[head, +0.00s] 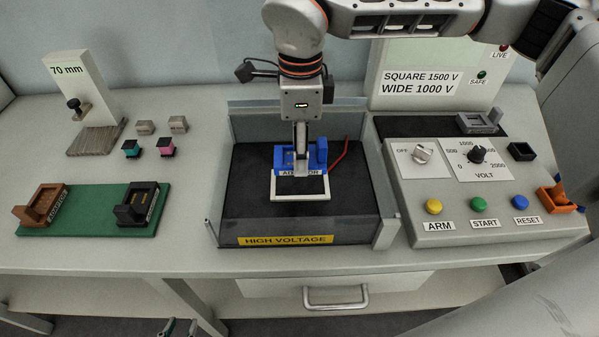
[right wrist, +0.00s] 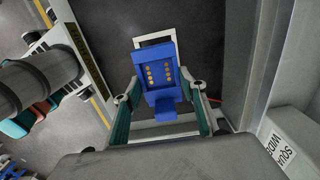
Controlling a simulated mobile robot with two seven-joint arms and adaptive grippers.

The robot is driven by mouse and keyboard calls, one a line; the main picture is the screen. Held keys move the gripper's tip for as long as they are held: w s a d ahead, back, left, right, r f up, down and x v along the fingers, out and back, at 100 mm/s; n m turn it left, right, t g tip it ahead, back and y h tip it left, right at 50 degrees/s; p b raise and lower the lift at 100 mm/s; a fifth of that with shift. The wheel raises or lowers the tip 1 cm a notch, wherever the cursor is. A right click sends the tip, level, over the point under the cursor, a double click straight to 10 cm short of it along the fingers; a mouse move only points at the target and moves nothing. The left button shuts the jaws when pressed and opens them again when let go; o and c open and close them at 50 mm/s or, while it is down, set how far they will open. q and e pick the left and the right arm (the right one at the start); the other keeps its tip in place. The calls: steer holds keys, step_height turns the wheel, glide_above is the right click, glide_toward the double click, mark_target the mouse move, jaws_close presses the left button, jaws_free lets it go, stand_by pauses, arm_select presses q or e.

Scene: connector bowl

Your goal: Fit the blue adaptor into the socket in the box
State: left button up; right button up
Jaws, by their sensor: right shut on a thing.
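The blue adaptor (head: 318,155) is in the open grey box (head: 258,190), with rows of gold contacts showing on its top in the right wrist view (right wrist: 159,73). My right gripper (head: 301,160) comes down from above and is shut on it; its teal-padded fingers stand either side of the adaptor in the right wrist view (right wrist: 165,112). A white frame (head: 300,197) shows under and around the adaptor; any socket is hidden, and I cannot tell whether the adaptor is seated or just above. My left gripper (head: 180,328) shows only as two separated fingertips at the bottom edge, open and empty.
A red wire (head: 340,155) lies by the adaptor. The box has raised side walls and a "HIGH VOLTAGE" front label (head: 285,240). A control panel (head: 465,220) stands right; a green board (head: 95,222) with brown and black adaptors lies left. A drawer handle (head: 335,303) sticks out below.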

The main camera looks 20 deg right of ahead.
mark_target(300, 185)
steer(key=shift+f, duration=3.3)
steer(key=shift+f+b, duration=0.15)
steer(key=shift+b, duration=0.15)
steer(key=o, duration=1.3)
step_height(300, 185, up, 12)
steer(key=shift+r+p, duration=0.2)
steer(key=shift+p, duration=0.25)
